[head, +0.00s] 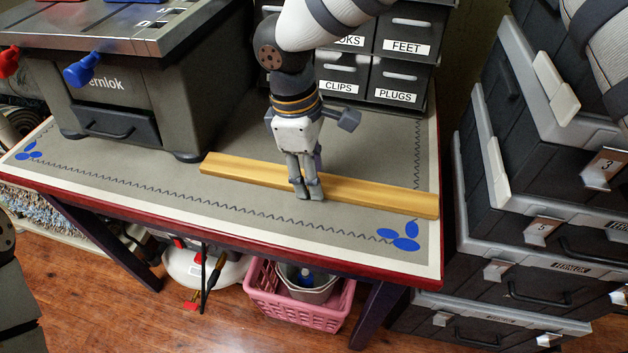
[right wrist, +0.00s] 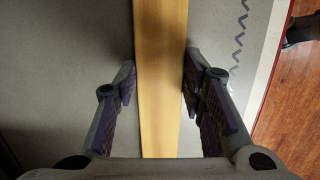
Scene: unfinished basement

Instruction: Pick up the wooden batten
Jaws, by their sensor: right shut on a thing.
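The wooden batten (head: 245,169) is a long yellow strip lying along the workbench top (head: 150,165), from beside the grey machine to the bench's right edge. My right gripper (head: 306,190) comes down from above onto its middle. In the right wrist view the batten (right wrist: 160,40) runs between the two fingers of the gripper (right wrist: 160,82), one against each long side, so it is shut on the batten. The batten looks flat on the bench; any small gap under it cannot be told. My left gripper is not in view.
A grey bench machine (head: 130,100) with blue and red knobs stands at the left. Labelled drawers (head: 345,72) stand behind the batten. Stacked dark toolboxes (head: 540,190) stand close to the bench's right. A pink basket (head: 300,308) is below. The bench front strip is clear.

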